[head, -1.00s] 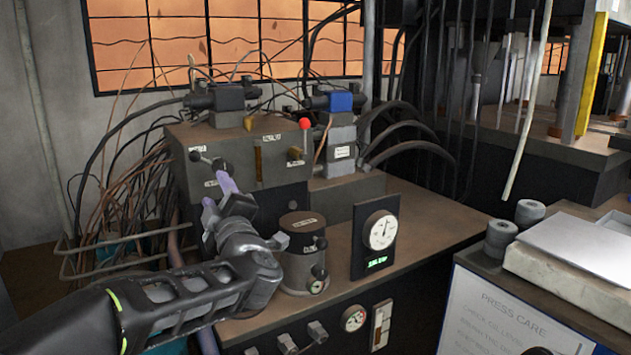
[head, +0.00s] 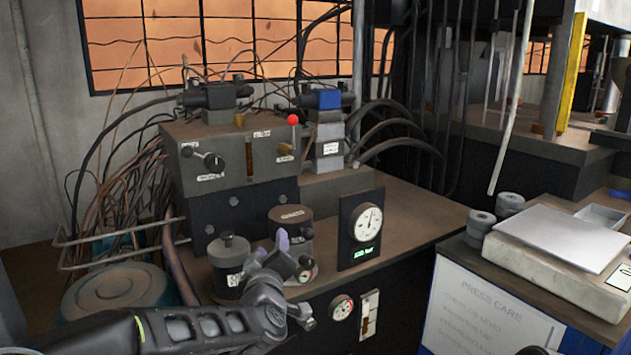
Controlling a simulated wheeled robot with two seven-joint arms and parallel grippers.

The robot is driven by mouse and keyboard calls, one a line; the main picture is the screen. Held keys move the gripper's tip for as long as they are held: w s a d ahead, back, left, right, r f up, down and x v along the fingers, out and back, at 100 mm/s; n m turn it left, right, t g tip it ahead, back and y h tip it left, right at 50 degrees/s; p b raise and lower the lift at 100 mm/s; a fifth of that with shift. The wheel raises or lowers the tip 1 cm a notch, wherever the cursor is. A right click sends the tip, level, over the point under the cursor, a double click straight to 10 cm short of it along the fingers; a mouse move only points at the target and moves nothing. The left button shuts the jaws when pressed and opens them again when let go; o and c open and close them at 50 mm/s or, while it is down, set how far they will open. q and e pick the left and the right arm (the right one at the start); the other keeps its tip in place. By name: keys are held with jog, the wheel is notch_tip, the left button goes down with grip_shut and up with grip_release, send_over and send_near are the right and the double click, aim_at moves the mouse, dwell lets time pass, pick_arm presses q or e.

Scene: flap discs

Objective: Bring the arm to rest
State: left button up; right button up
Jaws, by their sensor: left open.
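My left arm comes in from the lower left in the head view. Its left gripper (head: 270,250) is open, with pale purple fingertips pointing up. Nothing shows between the fingers. It is low in front of the bench, overlapping in view the two grey cylindrical units. The left cylinder (head: 229,262) has a knob on top. The right cylinder (head: 293,222) is partly hidden by a fingertip, with a small gauge low on its side. I cannot tell whether the gripper touches either. My right gripper is not in view.
A hydraulic block (head: 225,160) with knobs and a red-topped lever (head: 293,120) stands behind. A dial gauge panel (head: 361,240) stands right of the cylinders. The brown bench top (head: 425,222) is clear at right. A side cabinet (head: 490,310) carries a tray and weights.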

pick_arm(q)
jog(key=s+d+f+m+g+h, duration=0.1)
jog(key=s+d+f+m+g, duration=0.2)
jog(key=f, duration=0.7)
jog(key=s+f+m+g+h, duration=0.15)
jog(key=s+f, duration=0.25)
jog(key=f, duration=0.6)
jog(key=s+d+f+m+g+h, duration=0.1)
jog(key=s+d+f+m+g, duration=0.2)
jog(key=f, duration=0.7)
jog(key=s+a+f+g, duration=0.2)
jog(key=s+f+g, duration=0.3)
jog(key=s+f, duration=0.95)
jog(key=s+a+f+g+h, duration=0.15)
jog(key=s+f, duration=0.25)
jog(key=s, duration=0.5)
jog(key=s+a+f+g, duration=0.1)
jog(key=s+f+g, duration=0.25)
jog(key=s, duration=0.55)
notch_tip(320, 180, up, 16)
jog(key=p, duration=1.6)
jog(key=shift+w+d+r, duration=0.2)
jog(key=shift+w+d, duration=0.05)
jog(key=shift+w, duration=0.05)
jog(key=shift+t, duration=0.25)
